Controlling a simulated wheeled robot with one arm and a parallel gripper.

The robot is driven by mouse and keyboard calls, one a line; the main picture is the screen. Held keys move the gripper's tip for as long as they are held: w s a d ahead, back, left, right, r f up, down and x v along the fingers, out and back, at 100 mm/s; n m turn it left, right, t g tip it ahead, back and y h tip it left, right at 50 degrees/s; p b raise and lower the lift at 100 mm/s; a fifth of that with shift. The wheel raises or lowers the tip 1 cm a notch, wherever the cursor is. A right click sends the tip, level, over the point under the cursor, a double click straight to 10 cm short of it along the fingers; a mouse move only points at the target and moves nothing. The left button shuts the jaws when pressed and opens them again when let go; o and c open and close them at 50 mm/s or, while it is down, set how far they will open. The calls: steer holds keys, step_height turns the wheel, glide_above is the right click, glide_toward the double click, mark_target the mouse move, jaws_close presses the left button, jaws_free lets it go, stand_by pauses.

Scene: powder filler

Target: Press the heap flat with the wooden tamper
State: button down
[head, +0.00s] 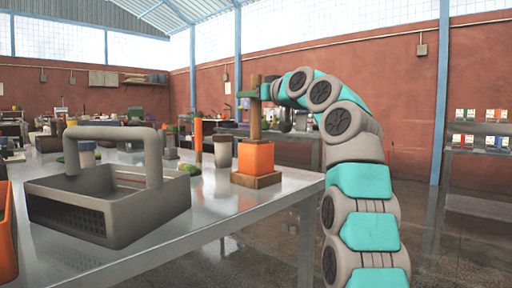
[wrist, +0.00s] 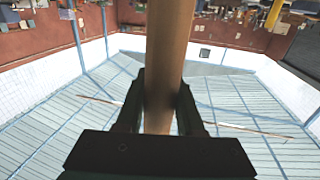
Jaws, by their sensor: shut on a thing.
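The wooden tamper (head: 256,122) stands upright above an orange square container (head: 256,157), which rests on a brown wooden base near the table's right end. My gripper (head: 255,93) is shut on the upper part of the tamper's handle; the wrist view shows the handle (wrist: 168,70) between both fingers (wrist: 160,105). The tamper's lower end meets or enters the top of the orange container; I cannot tell how deep. The heap is not visible, and the container's inside is hidden by its walls.
A grey handled caddy (head: 105,205) fills the left front. A green item (head: 188,169) lies between. The table's front right is clear.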

step_height(320, 180, down, 8)
steer(key=b, duration=0.8)
steer(key=shift+f, duration=0.2)
stand_by(0.4)
step_height(320, 180, up, 10)
steer(key=p, duration=1)
stand_by(0.6)
step_height(320, 180, up, 5)
steer(key=p, duration=0.5)
steer(key=shift+f, duration=0.1)
stand_by(0.6)
